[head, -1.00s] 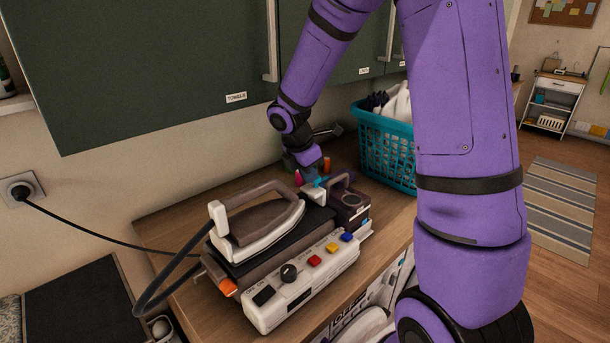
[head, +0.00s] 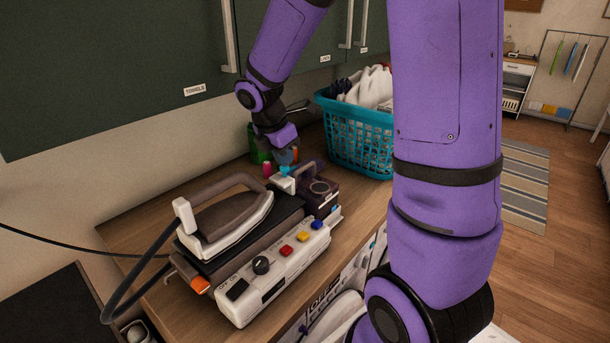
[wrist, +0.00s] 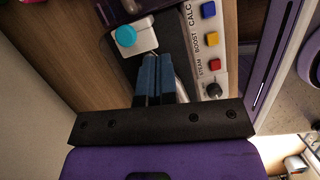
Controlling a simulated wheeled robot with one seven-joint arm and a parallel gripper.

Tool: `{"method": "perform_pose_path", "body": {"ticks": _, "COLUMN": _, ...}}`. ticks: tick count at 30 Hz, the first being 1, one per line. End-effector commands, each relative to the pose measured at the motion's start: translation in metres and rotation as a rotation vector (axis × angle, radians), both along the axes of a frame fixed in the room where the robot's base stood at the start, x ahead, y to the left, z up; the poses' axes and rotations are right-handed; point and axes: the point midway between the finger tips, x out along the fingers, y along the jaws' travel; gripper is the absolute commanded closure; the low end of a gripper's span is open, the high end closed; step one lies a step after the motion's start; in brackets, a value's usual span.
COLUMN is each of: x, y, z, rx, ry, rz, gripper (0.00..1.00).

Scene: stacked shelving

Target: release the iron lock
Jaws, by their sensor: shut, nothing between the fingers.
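The steam iron (head: 225,222) rests on its dock at the counter's edge; its white control panel (head: 275,275) has coloured buttons and a knob. At the dock's far end is a white latch-like piece with a teal button, seen in the wrist view (wrist: 127,37); it may be the iron lock. An orange tab (head: 201,285) sits at the near end. My gripper (wrist: 155,78) is shut and empty, its blue fingers pointing down beside the white piece. In the head view my wrist partly hides the fingertips; contact cannot be told.
A teal laundry basket (head: 350,138) with cloth stands behind on the right. A green container (head: 258,145) and small coloured items stand close behind my gripper. Dark cabinets (head: 110,70) hang above, and the iron's cord (head: 125,285) loops at the left.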

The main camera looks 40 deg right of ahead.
Motion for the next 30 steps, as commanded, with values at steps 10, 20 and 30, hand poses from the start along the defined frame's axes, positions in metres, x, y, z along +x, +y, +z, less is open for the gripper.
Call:
{"method": "perform_pose_path", "body": {"ticks": 10, "x": -0.066, "y": 0.016, "z": 0.007, "rx": -0.001, "ry": -0.004, "rz": 0.002, "gripper": 1.00}}
{"method": "perform_pose_path", "body": {"ticks": 20, "x": -0.107, "y": 0.025, "z": 0.011, "rx": -0.001, "ry": -0.003, "rz": 0.002, "gripper": 1.00}}
{"method": "perform_pose_path", "body": {"ticks": 30, "x": -0.113, "y": 0.026, "z": 0.011, "rx": 0.000, "ry": -0.002, "rz": 0.000, "gripper": 1.00}}
